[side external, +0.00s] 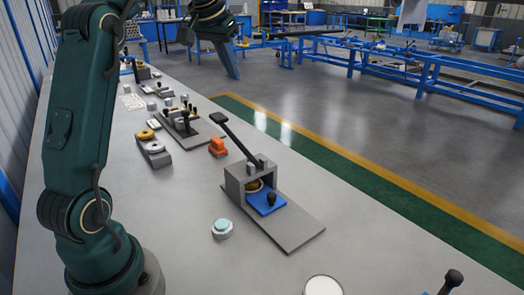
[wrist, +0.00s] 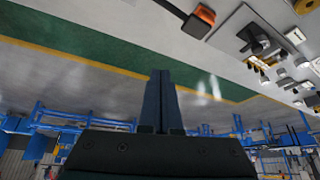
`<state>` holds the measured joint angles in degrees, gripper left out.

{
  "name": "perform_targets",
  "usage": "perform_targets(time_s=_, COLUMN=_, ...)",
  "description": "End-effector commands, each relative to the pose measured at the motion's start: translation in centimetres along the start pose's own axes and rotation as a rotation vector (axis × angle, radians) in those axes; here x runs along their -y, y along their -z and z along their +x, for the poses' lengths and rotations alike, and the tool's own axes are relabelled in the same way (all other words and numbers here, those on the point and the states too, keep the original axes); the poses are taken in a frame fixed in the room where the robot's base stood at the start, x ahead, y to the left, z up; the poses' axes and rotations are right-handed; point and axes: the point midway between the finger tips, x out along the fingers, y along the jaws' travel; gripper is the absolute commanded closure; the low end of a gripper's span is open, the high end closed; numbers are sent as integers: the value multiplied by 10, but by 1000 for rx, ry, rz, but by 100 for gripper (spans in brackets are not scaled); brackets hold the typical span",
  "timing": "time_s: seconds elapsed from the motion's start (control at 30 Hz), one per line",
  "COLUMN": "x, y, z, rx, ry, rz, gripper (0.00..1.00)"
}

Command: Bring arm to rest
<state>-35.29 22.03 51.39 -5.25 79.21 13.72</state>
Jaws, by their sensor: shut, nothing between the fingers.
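My gripper (wrist: 161,72) is shut and empty in the wrist view, its two dark fingers pressed together over the floor. In that view the workbench shows at the upper right, apart from the fingers. In the side external view my green arm stands upright at the left and bends over at the top. The fingertips are not clearly seen there. A grey flanged shell (side external: 234,186) sits on a grey base plate (side external: 300,232) on the bench. A brass-coloured ring shows inside it, with a blue plate (side external: 262,203) and black knob at its opening and a black lever above.
On the grey bench (side external: 185,215) are an orange block (side external: 217,147), a grey holder (side external: 155,158) with a yellow ring, a round part with a teal top (side external: 222,228) and a white disc (side external: 323,286). Blue railings (side external: 430,85) stand beyond the open floor.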

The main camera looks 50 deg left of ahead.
Motion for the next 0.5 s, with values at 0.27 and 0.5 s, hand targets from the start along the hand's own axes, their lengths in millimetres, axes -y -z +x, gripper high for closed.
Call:
perform_targets(time_s=0.27, x=-93, y=-62, z=-62, rx=-59, ry=-92, rz=189, gripper=100)
perform_targets(time_s=0.5, x=-130, y=-145, z=-76, rx=-76, ry=-160, rz=296, gripper=100)
